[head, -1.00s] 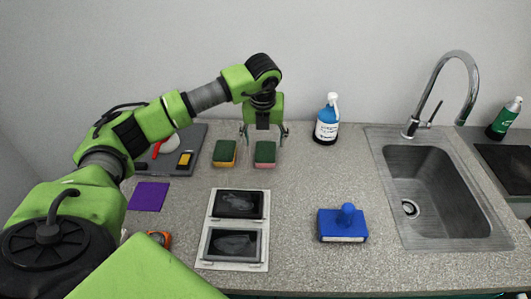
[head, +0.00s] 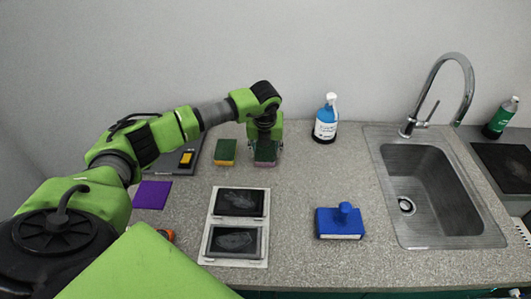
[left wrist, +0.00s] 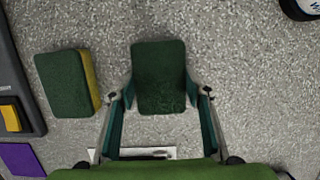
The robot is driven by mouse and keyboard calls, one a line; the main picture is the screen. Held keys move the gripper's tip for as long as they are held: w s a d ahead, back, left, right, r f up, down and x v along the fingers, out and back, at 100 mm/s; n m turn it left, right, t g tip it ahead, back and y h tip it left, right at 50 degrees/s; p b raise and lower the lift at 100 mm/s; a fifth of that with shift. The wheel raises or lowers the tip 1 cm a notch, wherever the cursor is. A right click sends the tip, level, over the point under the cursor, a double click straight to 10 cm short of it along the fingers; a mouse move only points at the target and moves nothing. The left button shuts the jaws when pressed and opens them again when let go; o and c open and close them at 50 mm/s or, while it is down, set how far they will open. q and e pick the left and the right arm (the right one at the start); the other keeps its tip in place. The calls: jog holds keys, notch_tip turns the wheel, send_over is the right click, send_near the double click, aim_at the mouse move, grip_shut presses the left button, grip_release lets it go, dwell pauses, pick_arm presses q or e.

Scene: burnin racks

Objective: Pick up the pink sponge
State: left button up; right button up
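The pink sponge (head: 265,156) has a dark green top and a pink side, and lies on the counter. In the left wrist view its green top (left wrist: 158,76) faces me. My left gripper (head: 266,145) is lowered over it in the head view. In the left wrist view my left gripper (left wrist: 160,95) is open, with a fingertip on each side of the sponge's near half. A gap shows at each side, and I cannot tell whether any part touches. My right gripper is not in view.
A green and yellow sponge (head: 225,151) lies just left, also in the left wrist view (left wrist: 66,83). A framed panel pair (head: 209,228) lies in front. A blue-handled block (head: 340,222), a blue bottle (head: 325,120) and a sink (head: 425,190) are to the right.

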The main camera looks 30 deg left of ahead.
pick_arm(q)
jog(key=shift+r, duration=0.1)
dwell(0.3)
jog(key=shift+r+b, duration=0.5)
jog(key=s+d+r+b, duration=0.2)
jog(key=d+r, duration=0.4)
jog(key=s+d+r+b, duration=0.2)
jog(key=d+r+b, duration=0.1)
jog(key=d+r, duration=0.3)
jog(key=shift+s+d, duration=0.25)
jog(key=shift+d, duration=0.4)
jog(key=shift+o, duration=0.7)
jog(key=shift+f, duration=0.1)
jog(key=c, duration=0.4)
